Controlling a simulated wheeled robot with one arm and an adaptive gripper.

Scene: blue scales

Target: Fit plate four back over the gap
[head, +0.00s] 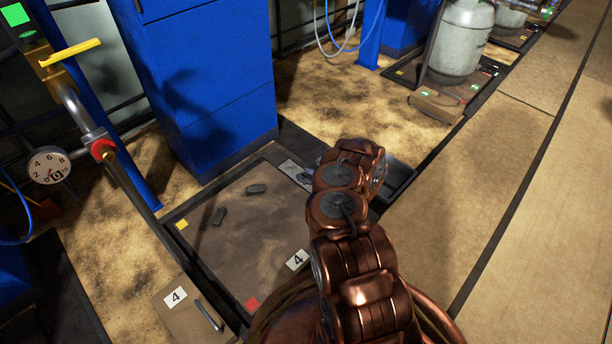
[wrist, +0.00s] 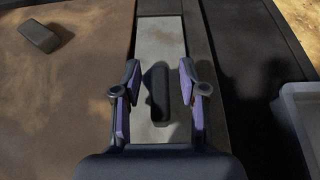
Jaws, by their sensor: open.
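My gripper (wrist: 159,78) is open in the wrist view, its purple-lined fingers on either side of a dark upright grip (wrist: 158,92). The grip stands on a narrow light grey plate (wrist: 160,40) and shows clear space on both sides. In the head view my arm hides the gripper, and a grey strip (head: 291,168) shows just left of the arm. A white label 4 (head: 297,260) lies on the broad brown scale platform (head: 250,225). I cannot read a number on the grey plate. The gap is not clearly visible.
Dark blocks (head: 255,189) lie on the platform, one also in the wrist view (wrist: 39,37). A board (head: 160,307) with another 4 and a bar is at lower left. A grey tray (wrist: 302,110) is right of my gripper. A blue cabinet (head: 215,85) stands behind.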

